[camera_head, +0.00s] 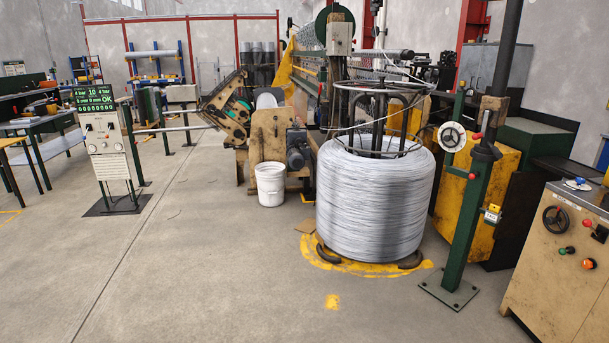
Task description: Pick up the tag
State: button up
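No thing is plainly readable as the tag at this size. A small yellow and white piece (491,214) sits on the right side of the green post (468,210); it may be a tag, but I cannot tell. A small blue and white item (577,184) lies on top of the beige control cabinet (557,262) at the right; what it is is unclear. My gripper is not in view.
A large wire coil (372,205) stands mid-right on a yellow-marked floor patch. A white bucket (270,186) stands before the machine. A control panel on a stand (104,140) is at left, near workbenches (38,135). The front-left floor (190,270) is clear.

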aim_at(494, 208)
jog(key=k+u, duration=0.9)
jog(key=k+j+u, duration=0.3)
jog(key=k+u, duration=0.15)
jog(key=k+j+u, duration=0.35)
jog(key=u, duration=0.15)
jog(key=k+j+u, duration=0.15)
jog(key=j+u, duration=0.25)
jog(key=k+j+u, duration=0.15)
jog(key=u, duration=0.25)
jog(key=j+u, duration=1.2)
jog(key=z, duration=4.35)
jog(key=i+l+z, duration=0.15)
jog(key=i, duration=2.55)
jog(key=j, duration=0.1)
